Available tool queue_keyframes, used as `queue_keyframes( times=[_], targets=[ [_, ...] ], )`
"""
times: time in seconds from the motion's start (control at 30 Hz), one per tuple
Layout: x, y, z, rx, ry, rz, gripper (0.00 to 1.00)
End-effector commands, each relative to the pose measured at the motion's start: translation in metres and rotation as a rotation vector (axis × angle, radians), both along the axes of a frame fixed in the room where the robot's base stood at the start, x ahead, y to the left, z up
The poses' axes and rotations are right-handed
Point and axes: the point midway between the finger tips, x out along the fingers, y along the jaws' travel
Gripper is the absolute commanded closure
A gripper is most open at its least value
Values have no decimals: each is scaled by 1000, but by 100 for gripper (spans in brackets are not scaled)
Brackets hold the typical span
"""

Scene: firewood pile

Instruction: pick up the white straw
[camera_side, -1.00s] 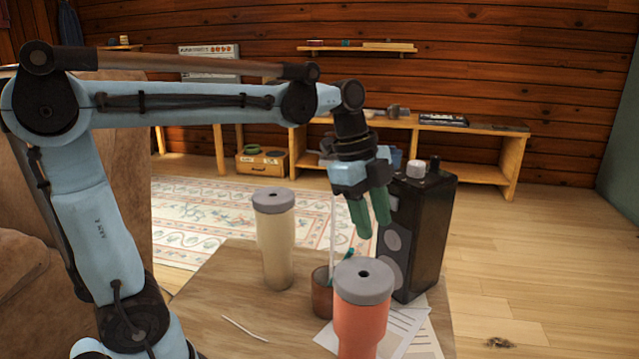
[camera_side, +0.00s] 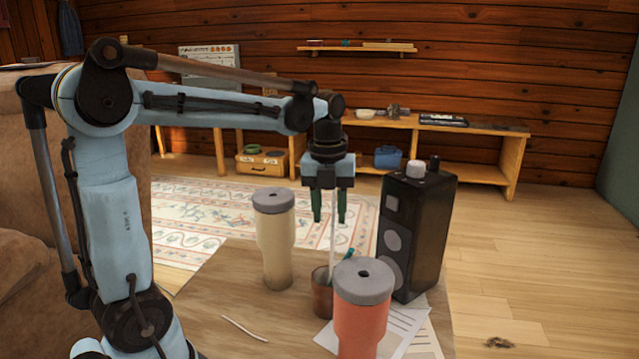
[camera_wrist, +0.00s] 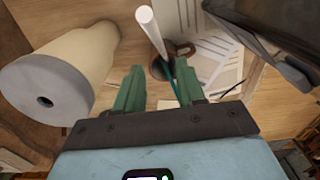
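The tall white straw (camera_side: 333,240) stands nearly upright in a small brown cup (camera_side: 321,296) on the wooden table. A teal stick (camera_side: 347,255) leans out of the same cup. My gripper (camera_side: 329,219) points down above the cup, fingers apart and empty. In the side view the straw's upper part shows between the two green fingers. In the wrist view the straw (camera_wrist: 151,29) rises just past the gap between my fingertips (camera_wrist: 160,68), with the cup (camera_wrist: 165,70) behind. I cannot tell whether the straw touches a finger.
A cream tumbler (camera_side: 276,245) stands left of the cup, and a coral tumbler (camera_side: 360,325) in front. A black speaker (camera_side: 415,235) stands to the right. Papers (camera_side: 405,335) lie under the coral tumbler's side. A thin white curved strand (camera_side: 243,328) lies on the table's left front (camera_side: 205,290).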

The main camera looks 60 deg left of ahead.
Motion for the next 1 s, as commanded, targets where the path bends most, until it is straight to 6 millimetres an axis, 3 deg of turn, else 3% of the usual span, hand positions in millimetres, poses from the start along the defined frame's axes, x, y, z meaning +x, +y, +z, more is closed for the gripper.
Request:
queue_keyframes(
  times=[0.1,0.37,0.7,1.0],
  targets=[
    [1,-1,-14,-1,-1,0,61],
    [2,-2,-27,-1,-1,0,61],
    [5,-5,-67,-1,-1,0,61],
    [4,-5,-73,-1,-1,1,61]
  ],
)
